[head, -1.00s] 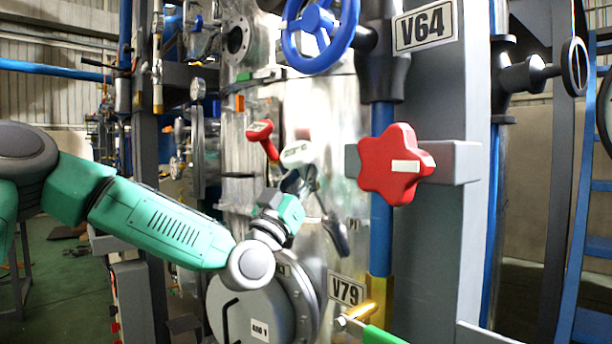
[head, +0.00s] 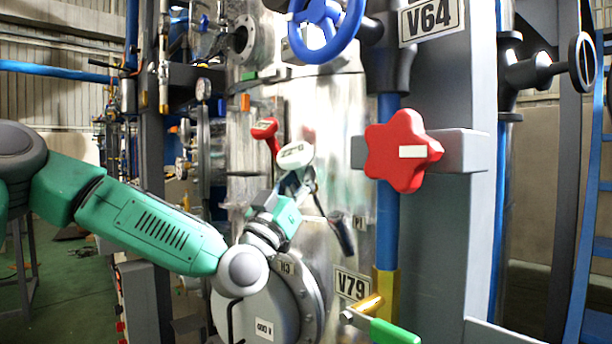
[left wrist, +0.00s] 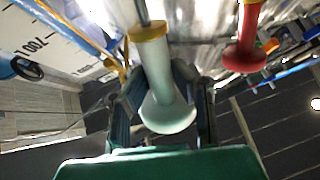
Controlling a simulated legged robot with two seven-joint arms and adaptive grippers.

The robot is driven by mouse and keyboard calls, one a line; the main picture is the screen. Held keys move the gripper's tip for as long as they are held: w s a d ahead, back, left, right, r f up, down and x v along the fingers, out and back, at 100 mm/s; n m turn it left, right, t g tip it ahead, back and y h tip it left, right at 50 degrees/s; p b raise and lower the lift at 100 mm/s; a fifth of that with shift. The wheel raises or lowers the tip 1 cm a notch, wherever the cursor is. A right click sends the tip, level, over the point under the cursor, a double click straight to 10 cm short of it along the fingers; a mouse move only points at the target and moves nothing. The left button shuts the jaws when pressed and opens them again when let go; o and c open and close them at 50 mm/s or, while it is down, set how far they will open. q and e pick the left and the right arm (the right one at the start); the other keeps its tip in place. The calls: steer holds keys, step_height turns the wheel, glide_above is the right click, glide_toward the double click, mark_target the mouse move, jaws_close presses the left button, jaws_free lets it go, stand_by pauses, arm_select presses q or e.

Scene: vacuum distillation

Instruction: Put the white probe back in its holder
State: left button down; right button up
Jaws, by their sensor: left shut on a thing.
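The white probe (head: 295,155) has a round, labelled white head and stands in front of the shiny metal tank (head: 330,120). My left gripper (head: 297,181) is shut on it just below the head. In the left wrist view the white probe (left wrist: 160,75) lies between the two dark fingers of the left gripper (left wrist: 160,98), with a yellow collar (left wrist: 148,32) and a thin metal stem pointing away toward the tank. A red probe (head: 265,128) is beside it on the left, and also shows in the left wrist view (left wrist: 244,42). The white probe's holder cannot be made out. My right gripper is not in view.
A red star knob (head: 396,150) is right of the probe, and a blue handwheel (head: 322,30) is above. A black-handled part (head: 342,236) hangs below right. A round flange (head: 268,308) and a green-handled valve (head: 394,332) are lower down.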

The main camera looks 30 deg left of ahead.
arm_select(q)
steer(key=shift+s+a+f+b, duration=0.1)
steer(key=shift+s+f+b, duration=0.1)
steer(key=shift+s, duration=0.45)
steer(key=shift+s+d+f+b, duration=0.1)
steer(key=shift+s+b, duration=0.1)
steer(key=shift+s, duration=0.5)
steer(key=shift+s+a+f+b, duration=0.1)
steer(key=shift+s+f+b, duration=0.1)
steer(key=shift+s, duration=0.45)
